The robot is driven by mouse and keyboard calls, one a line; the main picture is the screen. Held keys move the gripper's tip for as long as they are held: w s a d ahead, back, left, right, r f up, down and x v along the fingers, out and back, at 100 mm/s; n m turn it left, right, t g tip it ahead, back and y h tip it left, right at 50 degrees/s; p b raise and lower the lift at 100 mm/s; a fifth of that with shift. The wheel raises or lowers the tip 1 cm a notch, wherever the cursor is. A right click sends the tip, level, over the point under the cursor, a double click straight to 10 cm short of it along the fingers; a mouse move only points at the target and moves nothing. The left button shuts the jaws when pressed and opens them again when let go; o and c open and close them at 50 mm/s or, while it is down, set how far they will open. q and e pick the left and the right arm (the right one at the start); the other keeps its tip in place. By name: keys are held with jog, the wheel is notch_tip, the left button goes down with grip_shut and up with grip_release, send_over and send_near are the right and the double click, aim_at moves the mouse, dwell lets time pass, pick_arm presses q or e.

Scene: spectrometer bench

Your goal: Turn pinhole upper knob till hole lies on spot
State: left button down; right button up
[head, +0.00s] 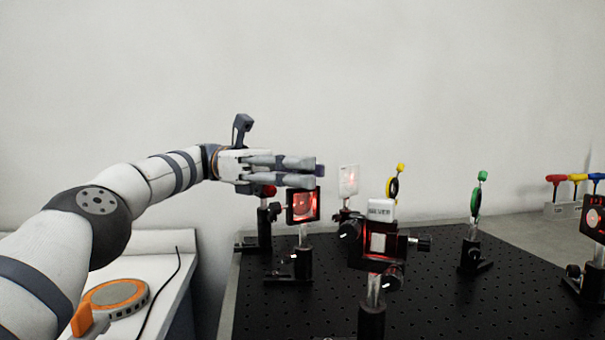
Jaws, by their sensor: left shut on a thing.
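My left gripper (318,172) reaches in from the left, level, with its fingers shut just above a black square mount. A small dark piece shows at the fingertips. The thing held looks to be the upper knob of this mount, mostly hidden by the fingers. The mount, which I take for the pinhole (303,205), has a face lit red with a darker round shape; its hole and the spot cannot be told apart. It stands on a post on the black board. My right gripper is not in view.
Behind stands a white card (349,181) with a red glow. A labelled white block mount (380,211) with black knobs stands close right. Green-knobbed (475,202) and yellow-knobbed (392,188) mounts stand farther right. The black breadboard (440,310) is bare at front right.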

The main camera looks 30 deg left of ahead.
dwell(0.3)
pick_arm(q)
jog(key=c, duration=1.6)
grip_release()
jog(key=shift+d+r, duration=0.1)
jog(key=shift+d, duration=0.1)
jog(key=shift+s+a, duration=0.1)
